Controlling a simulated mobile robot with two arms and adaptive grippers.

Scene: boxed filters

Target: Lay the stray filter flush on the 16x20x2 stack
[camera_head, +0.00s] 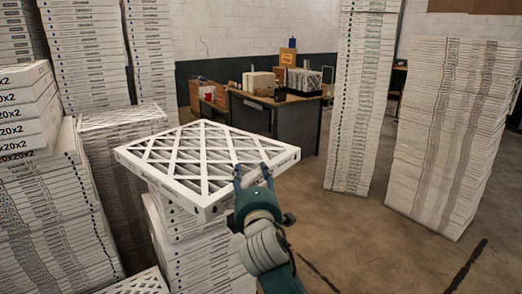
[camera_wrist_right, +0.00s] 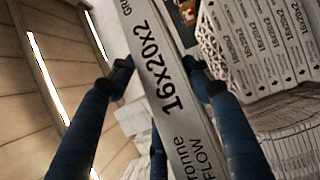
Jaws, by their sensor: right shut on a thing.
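The stray filter (camera_head: 190,155) is a flat white-framed panel with a diagonal lattice face. In the head view it lies roughly level over a short stack of white boxed filters (camera_head: 200,262). It overhangs that stack and is not squared to it; whether it touches the top is unclear. My right gripper (camera_head: 253,178) is shut on the filter's right-hand edge. In the right wrist view, the fingers of my right gripper (camera_wrist_right: 160,78) sit on either side of the filter's frame (camera_wrist_right: 165,105), which reads 16x20x2. My left gripper is not in view.
Tall filter stacks (camera_head: 86,60) stand close on the left, with a lower stack (camera_head: 122,118) behind the filter. Two tall stacks (camera_head: 362,100) (camera_head: 455,135) stand at the right. A desk (camera_head: 295,125) with boxes is at the back. Floor (camera_head: 350,235) at the lower right is mostly clear.

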